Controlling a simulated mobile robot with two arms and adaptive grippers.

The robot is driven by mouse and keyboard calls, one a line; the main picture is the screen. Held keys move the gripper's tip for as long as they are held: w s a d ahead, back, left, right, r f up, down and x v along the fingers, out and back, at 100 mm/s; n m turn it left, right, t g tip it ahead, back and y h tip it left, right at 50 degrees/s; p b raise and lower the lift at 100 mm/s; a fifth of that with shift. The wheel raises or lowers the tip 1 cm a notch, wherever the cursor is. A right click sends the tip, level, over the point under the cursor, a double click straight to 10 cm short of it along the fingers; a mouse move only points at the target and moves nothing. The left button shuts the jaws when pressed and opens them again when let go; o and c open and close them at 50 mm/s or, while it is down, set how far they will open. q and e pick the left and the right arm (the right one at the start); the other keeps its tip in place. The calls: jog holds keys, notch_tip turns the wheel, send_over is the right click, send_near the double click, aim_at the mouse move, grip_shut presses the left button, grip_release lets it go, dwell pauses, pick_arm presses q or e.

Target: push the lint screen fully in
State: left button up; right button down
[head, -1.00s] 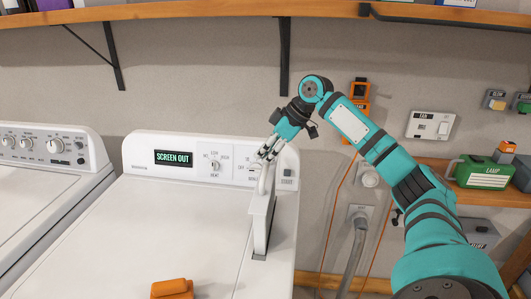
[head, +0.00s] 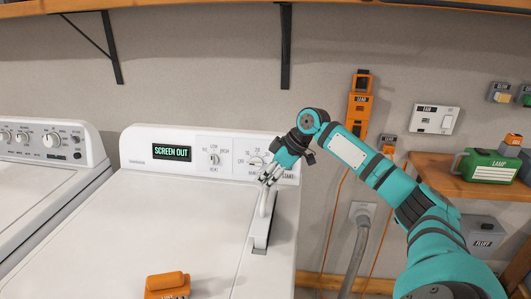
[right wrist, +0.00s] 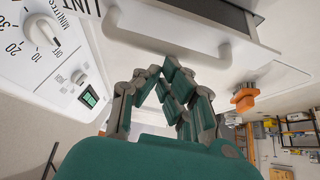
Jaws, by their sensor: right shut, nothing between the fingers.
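The lint screen (head: 262,232) is a white panel with a looped handle, standing partly out of a slot in the top right of the white dryer (head: 200,222). The dryer's display (head: 172,153) reads "SCREEN OUT". My right gripper (head: 267,181) is shut and empty, its fingertips pointing down at the top of the handle. In the right wrist view, the shut fingertips (right wrist: 172,64) are at the white handle (right wrist: 160,40); I cannot tell whether they touch it. My left gripper is out of view.
An orange object (head: 167,285) lies on the dryer's front top. Dials (head: 214,158) stand on the panel close behind my gripper. A washer (head: 45,190) is at left. The dryer top's middle is clear.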

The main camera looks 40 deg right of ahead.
notch_tip(320, 180, down, 7)
jog(key=shift+r+b, duration=0.1)
jog(key=shift+b, duration=0.7)
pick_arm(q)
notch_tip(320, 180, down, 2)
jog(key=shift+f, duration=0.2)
pick_arm(e)
jog(key=shift+s+f, duration=0.1)
jog(key=shift+f, duration=0.15)
jog(key=r+p, duration=0.4)
jog(key=p, duration=0.1)
jog(key=shift+w+a+r, duration=0.25)
jog(key=shift+w, duration=0.05)
jog(key=shift+d+r, duration=0.15)
jog(key=shift+r, duration=0.1)
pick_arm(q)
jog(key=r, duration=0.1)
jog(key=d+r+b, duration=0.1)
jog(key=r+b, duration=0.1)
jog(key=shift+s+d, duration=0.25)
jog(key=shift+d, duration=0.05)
pick_arm(e)
jog(key=v, duration=0.9)
jog(key=shift+r, duration=0.15)
